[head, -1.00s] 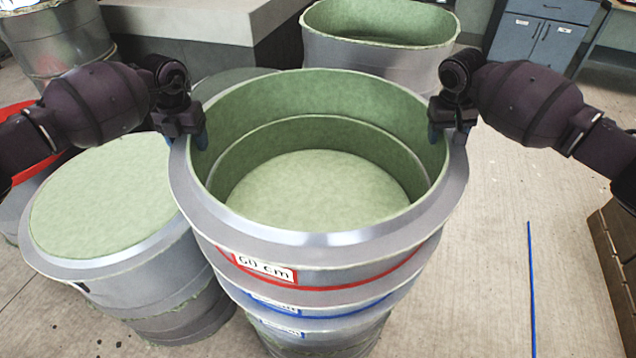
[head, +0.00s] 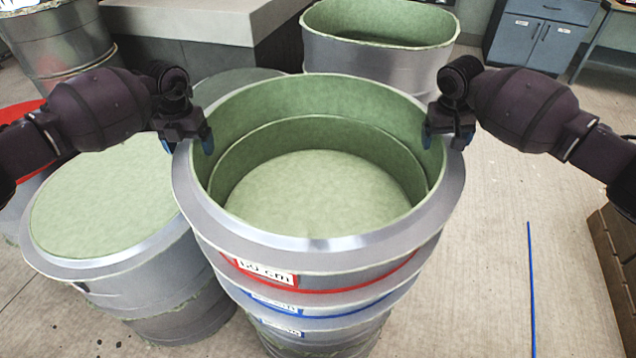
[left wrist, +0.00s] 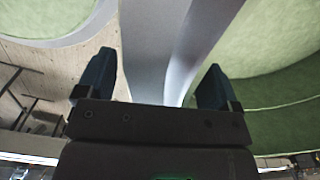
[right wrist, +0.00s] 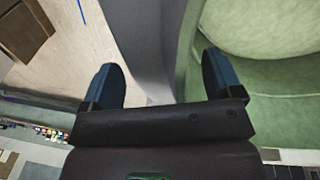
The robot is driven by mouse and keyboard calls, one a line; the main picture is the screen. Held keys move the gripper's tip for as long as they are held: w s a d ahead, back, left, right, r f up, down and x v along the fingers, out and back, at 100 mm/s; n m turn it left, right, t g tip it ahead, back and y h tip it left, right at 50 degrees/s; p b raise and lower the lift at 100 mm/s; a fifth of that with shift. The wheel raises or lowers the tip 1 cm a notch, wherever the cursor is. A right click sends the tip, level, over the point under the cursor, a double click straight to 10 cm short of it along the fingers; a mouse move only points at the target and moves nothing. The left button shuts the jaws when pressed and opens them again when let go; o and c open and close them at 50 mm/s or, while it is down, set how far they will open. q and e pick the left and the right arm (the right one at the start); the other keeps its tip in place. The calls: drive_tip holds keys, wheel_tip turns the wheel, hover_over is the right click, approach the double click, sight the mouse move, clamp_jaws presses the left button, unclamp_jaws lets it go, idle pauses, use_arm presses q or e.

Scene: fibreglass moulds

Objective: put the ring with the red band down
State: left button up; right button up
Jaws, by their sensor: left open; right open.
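The ring with the red band (head: 330,262) is a grey hoop with a green inside and a "60 cm" label at its front. It sits level on top of a stack, above parts with blue bands (head: 345,309). My left gripper (head: 187,143) is open at its left rim, one finger inside and one outside. My right gripper (head: 447,142) is open at the right rim in the same way. In the left wrist view the ring's wall (left wrist: 152,45) passes between spread fingers, with gaps. The right wrist view shows the wall (right wrist: 140,40) between spread fingers too.
A green-topped mould (head: 105,205) stands close at the left. An oval green-lined mould (head: 380,65) stands behind. Wooden boxes (head: 612,250) are at the right edge. The floor right of the stack is clear, with a blue line (head: 531,290) on it.

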use_arm(q)
drive_tip(key=shift+r, duration=0.1)
use_arm(e)
drive_tip(key=shift+r, duration=0.45)
use_arm(q)
wheel_tip(320, 180, up, 12)
use_arm(e)
wheel_tip(320, 180, up, 11)
drive_tip(key=s+a, duration=0.1)
drive_tip(key=shift+a, duration=0.35)
use_arm(q)
drive_tip(key=shift+f, duration=0.2)
use_arm(e)
drive_tip(key=shift+s+f, duration=0.1)
drive_tip(key=shift+s, duration=0.05)
